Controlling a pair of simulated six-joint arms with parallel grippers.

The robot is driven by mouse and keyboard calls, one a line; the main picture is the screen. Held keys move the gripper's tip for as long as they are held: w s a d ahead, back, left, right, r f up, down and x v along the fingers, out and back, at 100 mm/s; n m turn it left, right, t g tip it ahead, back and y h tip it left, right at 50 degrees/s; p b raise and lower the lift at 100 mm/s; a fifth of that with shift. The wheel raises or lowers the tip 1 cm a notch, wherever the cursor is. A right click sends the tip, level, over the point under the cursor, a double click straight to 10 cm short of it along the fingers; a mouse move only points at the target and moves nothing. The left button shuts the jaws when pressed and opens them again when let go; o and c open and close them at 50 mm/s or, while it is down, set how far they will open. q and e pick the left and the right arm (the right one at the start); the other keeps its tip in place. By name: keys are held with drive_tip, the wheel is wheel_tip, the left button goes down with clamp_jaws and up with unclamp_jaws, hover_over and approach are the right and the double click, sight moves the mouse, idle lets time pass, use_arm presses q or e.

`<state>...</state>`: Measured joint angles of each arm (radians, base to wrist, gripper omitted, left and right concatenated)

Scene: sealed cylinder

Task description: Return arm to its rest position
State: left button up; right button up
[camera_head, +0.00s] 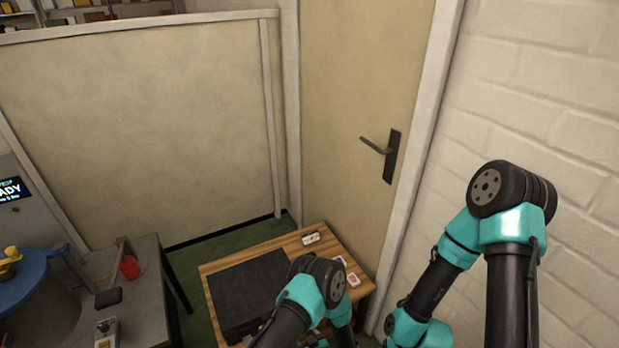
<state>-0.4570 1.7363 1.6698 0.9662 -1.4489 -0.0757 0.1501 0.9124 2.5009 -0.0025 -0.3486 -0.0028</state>
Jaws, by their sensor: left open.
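My left arm (318,284), black and teal, rises from the bottom edge and bends in front of the wooden table. My left gripper is open. It is low at the bottom edge and largely hidden by the arm, so its fingertips cannot be made out. My right arm (512,215) stands bent at the right, in front of the white brick wall. Its forearm slopes down to the left and leaves the picture at the bottom. My right gripper is not in view. No sealed cylinder can be made out.
The wooden table (307,249) carries a black mat (247,288) and small cards (353,280). A grey bench (140,277) with a red object (130,267) and a blue round stand (35,270) are at left. A door (365,60) and partition (140,120) close the back.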

use_arm(q)
drive_tip(key=w+a+r+g+h, duration=0.3)
drive_tip(key=a+r, duration=0.1)
drive_tip(key=a, duration=0.2)
drive_tip(key=s+a+r+m+g+h, duration=0.1)
drive_tip(key=s+a+r+g+h, duration=0.2)
drive_tip(key=s+a+r, duration=0.3)
drive_tip(key=s+a+r+m+g+h, duration=0.2)
drive_tip(key=s+a+r+g, duration=0.3)
drive_tip(key=s+a, duration=0.4)
drive_tip(key=shift+s+a+r+m+h, duration=0.25)
drive_tip(key=shift+s+r+m+h, duration=0.05)
drive_tip(key=shift+s+r+h, duration=0.45)
drive_tip(key=shift+o, duration=0.4)
drive_tip(key=shift+f, duration=0.1)
